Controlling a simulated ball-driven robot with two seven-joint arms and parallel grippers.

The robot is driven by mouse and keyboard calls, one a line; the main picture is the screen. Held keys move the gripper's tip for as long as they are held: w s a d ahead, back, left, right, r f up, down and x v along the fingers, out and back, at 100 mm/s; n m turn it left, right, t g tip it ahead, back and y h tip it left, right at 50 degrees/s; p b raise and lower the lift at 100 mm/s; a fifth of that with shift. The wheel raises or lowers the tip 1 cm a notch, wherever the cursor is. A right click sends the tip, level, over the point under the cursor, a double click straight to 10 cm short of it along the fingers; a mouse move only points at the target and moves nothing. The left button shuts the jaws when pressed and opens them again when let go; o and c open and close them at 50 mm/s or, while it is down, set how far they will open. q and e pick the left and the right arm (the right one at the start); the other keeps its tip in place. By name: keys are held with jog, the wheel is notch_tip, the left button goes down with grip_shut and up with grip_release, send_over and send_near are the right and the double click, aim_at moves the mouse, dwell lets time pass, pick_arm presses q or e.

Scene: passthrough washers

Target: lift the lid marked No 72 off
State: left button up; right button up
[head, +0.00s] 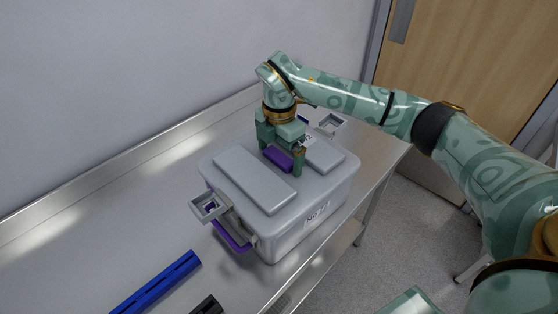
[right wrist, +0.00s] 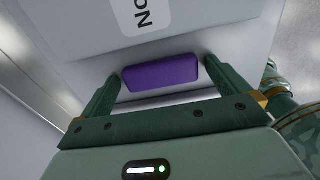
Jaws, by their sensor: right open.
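A grey box (head: 300,232) stands on the metal table with its grey lid (head: 255,178) on top. My right gripper (head: 281,161) points down over the lid, fingers open at either end of the purple handle. In the right wrist view, my right gripper (right wrist: 152,78) has the handle between its fingers; contact cannot be told. My left gripper is out of view.
A grey latch piece (head: 210,206) juts from the box's left side above a purple side handle (head: 231,236). Another latch piece (head: 331,123) juts out at the far side. A blue bar (head: 157,284) and a black piece (head: 207,306) lie in front; the table's left is clear.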

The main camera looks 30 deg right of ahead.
jog(key=shift+c, duration=0.3)
jog(key=shift+r, duration=0.1)
jog(key=c, duration=1.4)
